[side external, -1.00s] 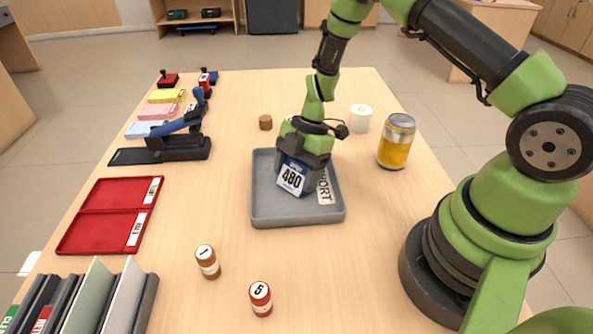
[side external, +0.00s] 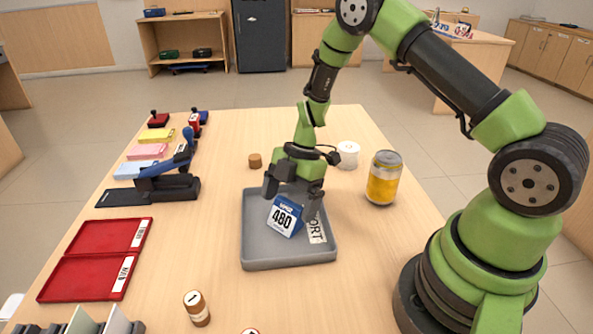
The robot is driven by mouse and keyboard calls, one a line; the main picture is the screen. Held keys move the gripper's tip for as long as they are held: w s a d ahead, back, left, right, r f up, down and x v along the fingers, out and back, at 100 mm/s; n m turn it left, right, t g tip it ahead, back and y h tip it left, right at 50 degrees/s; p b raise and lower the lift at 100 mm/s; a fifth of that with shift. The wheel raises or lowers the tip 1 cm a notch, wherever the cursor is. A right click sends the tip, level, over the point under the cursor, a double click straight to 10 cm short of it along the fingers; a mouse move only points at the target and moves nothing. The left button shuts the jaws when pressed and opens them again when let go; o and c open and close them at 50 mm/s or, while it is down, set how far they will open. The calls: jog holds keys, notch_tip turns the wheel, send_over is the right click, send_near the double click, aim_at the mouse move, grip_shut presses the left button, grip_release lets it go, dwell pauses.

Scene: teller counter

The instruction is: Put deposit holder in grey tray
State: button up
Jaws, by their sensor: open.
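The deposit holder is probably the small blue and white block marked 480 (side external: 284,217). It rests tilted inside the grey tray (side external: 262,258), near the tray's middle. My gripper (side external: 292,208) is right over it, fingers spread and pointing down, one on each side of the block. The fingers look apart from the block, though contact on the far side is hidden. A white label ending in "ORT" (side external: 317,229) shows in the tray to the right of the block.
A yellow can (side external: 384,178) and a white roll (side external: 348,155) stand right of the tray. A brown cork-like piece (side external: 255,161) is behind it. A brown bottle marked 1 (side external: 197,308) stands in front.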

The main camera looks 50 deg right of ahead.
notch_tip(320, 180, up, 18)
jog(key=s+d+m+t+h, duration=0.1)
jog(key=s+m+t, duration=0.15)
jog(key=m, duration=0.25)
jog(key=s+a+r+m+t, duration=0.1)
jog(key=s+r+m+t, duration=0.1)
jog(key=s+r+m, duration=0.2)
jog(key=s+a+r+m+t+h, duration=0.1)
jog(key=s+r+m, duration=0.4)
jog(key=s+m, duration=0.6)
jog(key=shift+s+a+r+m+t, duration=0.2)
jog(key=shift+a+r+m+t, duration=0.05)
jog(key=shift+a+m+t, duration=0.7)
